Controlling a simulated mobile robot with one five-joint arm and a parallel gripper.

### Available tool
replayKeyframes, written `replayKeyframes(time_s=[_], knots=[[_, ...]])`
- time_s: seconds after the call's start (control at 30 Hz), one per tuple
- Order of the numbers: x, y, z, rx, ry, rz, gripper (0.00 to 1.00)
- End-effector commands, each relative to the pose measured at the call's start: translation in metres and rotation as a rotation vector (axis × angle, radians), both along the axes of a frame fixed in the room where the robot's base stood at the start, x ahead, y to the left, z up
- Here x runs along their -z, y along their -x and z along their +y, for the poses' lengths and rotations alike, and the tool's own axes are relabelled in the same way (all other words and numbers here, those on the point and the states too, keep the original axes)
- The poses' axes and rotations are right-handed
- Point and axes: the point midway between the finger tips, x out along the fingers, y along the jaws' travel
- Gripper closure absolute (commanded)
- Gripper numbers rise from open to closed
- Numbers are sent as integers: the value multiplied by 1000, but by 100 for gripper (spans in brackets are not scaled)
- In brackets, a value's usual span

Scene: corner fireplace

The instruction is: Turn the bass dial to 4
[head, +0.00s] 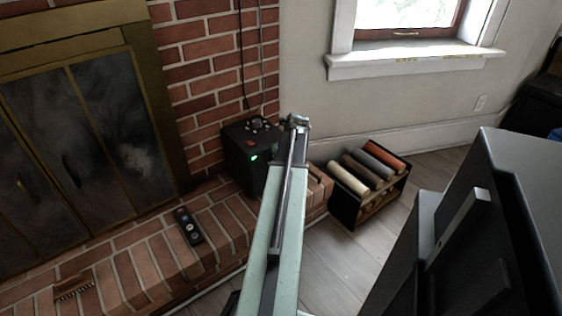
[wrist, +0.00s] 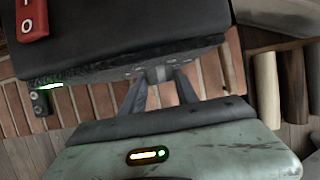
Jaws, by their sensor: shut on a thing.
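A black box (head: 238,165) stands on the brick hearth against the brick wall, with a red switch and a green light (head: 253,157). My gripper (head: 296,121) is at the box's right side in the head view. In the wrist view the box (wrist: 130,35) fills the top, and its speckled panel edge faces the fingers. My gripper (wrist: 159,82) has its two dark fingers on either side of a small grey knob (wrist: 157,74) on that panel, shut on it. I take this knob to be the bass dial. Its markings and pointer cannot be read.
A black strip with round buttons (head: 188,226) lies on the hearth (head: 130,262). A black rack with coloured rolls (head: 352,212) stands on the floor at right. The red switch (wrist: 31,18) is on the box's top. A brown block (head: 75,286) lies at lower left.

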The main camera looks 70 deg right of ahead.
Motion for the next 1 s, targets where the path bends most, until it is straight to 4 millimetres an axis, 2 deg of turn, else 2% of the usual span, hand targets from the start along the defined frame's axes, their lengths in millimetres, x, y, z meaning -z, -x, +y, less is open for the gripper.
replayKeyframes(time_s=[0.2,1.0], knots=[[2,1,-7,0,-165,-107,100],[13,5,-13,-4,-747,-483,100]])
